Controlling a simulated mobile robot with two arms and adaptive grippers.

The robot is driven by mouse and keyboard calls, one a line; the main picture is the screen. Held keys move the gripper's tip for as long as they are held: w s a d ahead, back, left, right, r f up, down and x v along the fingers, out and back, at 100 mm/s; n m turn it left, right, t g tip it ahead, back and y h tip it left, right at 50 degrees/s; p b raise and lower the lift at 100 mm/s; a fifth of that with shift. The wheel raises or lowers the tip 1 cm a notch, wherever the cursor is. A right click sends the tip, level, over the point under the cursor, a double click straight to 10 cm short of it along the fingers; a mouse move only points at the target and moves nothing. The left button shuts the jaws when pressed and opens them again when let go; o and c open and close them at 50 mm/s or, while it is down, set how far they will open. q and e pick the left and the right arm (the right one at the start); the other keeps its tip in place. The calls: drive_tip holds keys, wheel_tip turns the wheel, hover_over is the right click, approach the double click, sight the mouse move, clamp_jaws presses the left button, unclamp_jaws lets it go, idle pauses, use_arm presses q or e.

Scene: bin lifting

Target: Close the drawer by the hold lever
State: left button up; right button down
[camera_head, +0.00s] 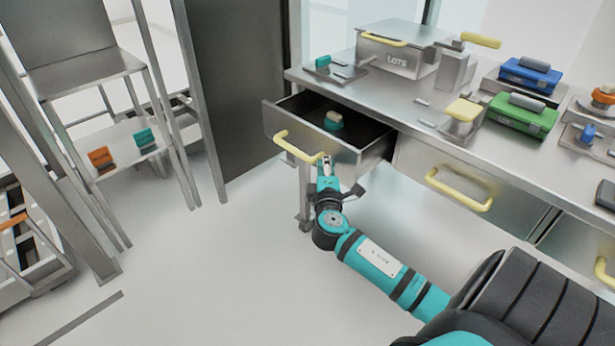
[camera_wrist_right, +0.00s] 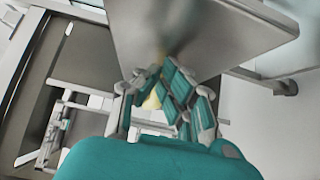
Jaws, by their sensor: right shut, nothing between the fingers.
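The drawer (camera_head: 340,158) under the left end of the metal workbench is pulled open. Its yellow bar handle (camera_head: 297,149) runs across the front panel. A teal and beige item (camera_head: 333,121) lies inside. My right gripper (camera_head: 326,161) is shut and empty, at the right end of the handle in front of the drawer face. In the right wrist view, its teal-padded fingers (camera_wrist_right: 168,92) are close to a grey panel (camera_wrist_right: 205,30), and a bit of yellow (camera_wrist_right: 151,102) shows behind them. I cannot tell whether they touch the handle. My left gripper is not in view.
A closed drawer with a yellow handle (camera_head: 459,191) is to the right. A metal rack (camera_head: 90,75) stands at left. The floor between is clear.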

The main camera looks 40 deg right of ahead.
drive_tip(key=d, duration=0.5)
drive_tip(key=d+b, duration=0.1)
drive_tip(key=d, duration=0.4)
drive_tip(key=w+d+b, duration=0.1)
drive_tip(key=d, duration=0.3)
drive_tip(key=shift+d, duration=0.4)
drive_tip(key=shift+w+d, duration=0.1)
drive_tip(key=shift+d, duration=0.45)
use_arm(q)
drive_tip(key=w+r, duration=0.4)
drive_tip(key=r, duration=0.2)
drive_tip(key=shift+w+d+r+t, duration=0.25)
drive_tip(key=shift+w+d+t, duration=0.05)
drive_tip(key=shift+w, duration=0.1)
use_arm(e)
drive_tip(key=shift+d+r, duration=0.2)
